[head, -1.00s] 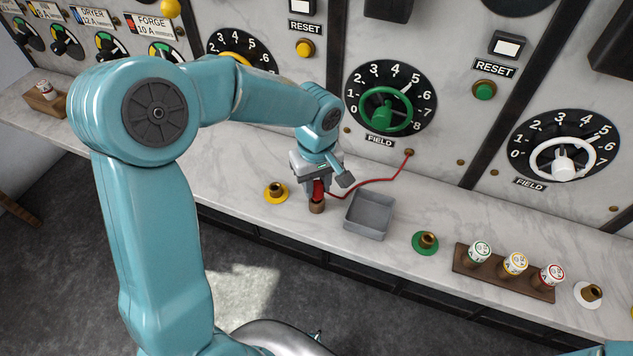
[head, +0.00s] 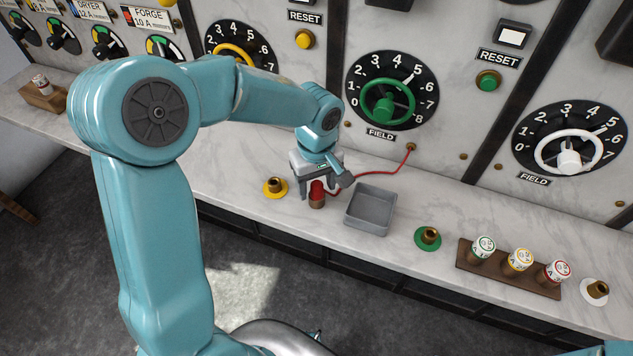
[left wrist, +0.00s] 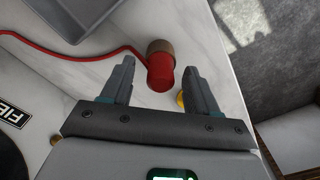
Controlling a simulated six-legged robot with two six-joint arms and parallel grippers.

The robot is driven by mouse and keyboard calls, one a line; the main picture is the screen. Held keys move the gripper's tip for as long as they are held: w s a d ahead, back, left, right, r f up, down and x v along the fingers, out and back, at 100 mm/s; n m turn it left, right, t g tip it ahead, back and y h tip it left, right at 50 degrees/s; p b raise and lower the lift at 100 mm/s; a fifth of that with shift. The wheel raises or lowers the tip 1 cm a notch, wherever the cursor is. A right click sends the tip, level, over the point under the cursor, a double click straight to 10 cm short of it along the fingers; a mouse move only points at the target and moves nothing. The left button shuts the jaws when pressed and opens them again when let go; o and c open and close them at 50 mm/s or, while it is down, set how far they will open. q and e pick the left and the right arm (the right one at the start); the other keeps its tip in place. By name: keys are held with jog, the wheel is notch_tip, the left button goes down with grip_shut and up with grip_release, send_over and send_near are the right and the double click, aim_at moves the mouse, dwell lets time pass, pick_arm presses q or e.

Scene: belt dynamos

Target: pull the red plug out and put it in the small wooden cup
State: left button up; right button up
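The red plug (head: 317,187) stands in the mouth of the small wooden cup (head: 317,203) on the marble ledge. Its red cord (head: 378,178) runs right to a small brass fitting on the panel. My left gripper (head: 318,194) is open, with its fingers apart on either side of the plug. The left wrist view shows the plug (left wrist: 160,74) between the two fingers with gaps on both sides, and the cup (left wrist: 160,46) just beyond it. My right gripper is not in view.
A grey tray (head: 389,198) stands close right of the cup. A brass socket on a yellow disc (head: 267,194) is to the left, one on a green disc (head: 421,245) to the right. A wooden rack (head: 468,262) holds capped fuses. The panel with handwheels rises behind.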

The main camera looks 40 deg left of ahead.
aim_at(316, 183)
pick_arm(q)
notch_tip(316, 183, up, 16)
jog(key=shift+r, duration=0.2)
dwell(0.4)
jog(key=shift+s, duration=0.1)
dwell(0.6)
